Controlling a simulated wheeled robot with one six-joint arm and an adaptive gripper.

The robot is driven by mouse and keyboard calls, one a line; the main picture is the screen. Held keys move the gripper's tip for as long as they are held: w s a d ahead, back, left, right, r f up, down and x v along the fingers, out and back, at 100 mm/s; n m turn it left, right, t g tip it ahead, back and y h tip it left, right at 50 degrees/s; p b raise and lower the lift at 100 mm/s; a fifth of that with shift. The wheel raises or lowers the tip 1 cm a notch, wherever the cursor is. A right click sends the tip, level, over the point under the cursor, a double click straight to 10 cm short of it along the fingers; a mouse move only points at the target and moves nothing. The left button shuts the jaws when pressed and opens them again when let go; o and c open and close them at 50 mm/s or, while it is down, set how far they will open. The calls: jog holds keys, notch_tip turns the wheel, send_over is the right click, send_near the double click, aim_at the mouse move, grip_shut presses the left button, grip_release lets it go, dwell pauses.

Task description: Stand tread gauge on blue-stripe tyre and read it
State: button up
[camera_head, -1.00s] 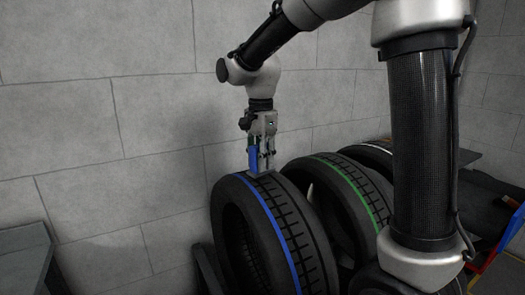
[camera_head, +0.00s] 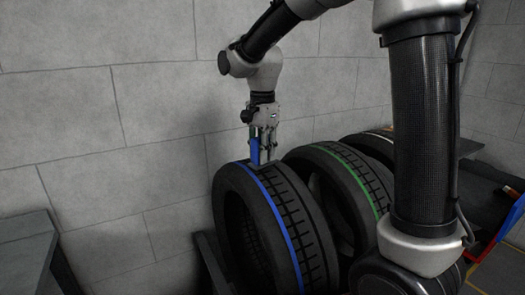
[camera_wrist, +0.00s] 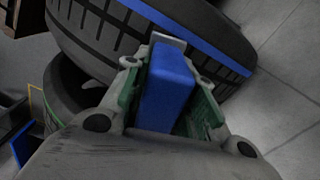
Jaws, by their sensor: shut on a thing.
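The tread gauge (camera_head: 255,151) has a blue body, and my gripper (camera_head: 265,152) is shut on it. It also shows in the wrist view (camera_wrist: 170,85), between my green-lined fingers, with a grey end piece at its far end. The blue-stripe tyre (camera_head: 290,222) stands upright directly below, and its tread also shows in the wrist view (camera_wrist: 105,25). The gauge is roughly upright, its lower end at the top of the tread, just right of the blue stripe. I cannot tell whether it touches or just hovers. No reading is visible.
A green-stripe tyre (camera_head: 338,175) stands close at the right, with a white-stripe tyre (camera_head: 378,146) behind it. A grey block wall (camera_head: 110,130) is close behind the tyres. A grey bench (camera_head: 25,235) is at the lower left.

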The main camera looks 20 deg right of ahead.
jog(key=shift+f, duration=0.35)
dwell(0.8)
jog(key=o, duration=1.1)
notch_tip(320, 180, up, 12)
jog(key=shift+d, duration=0.1)
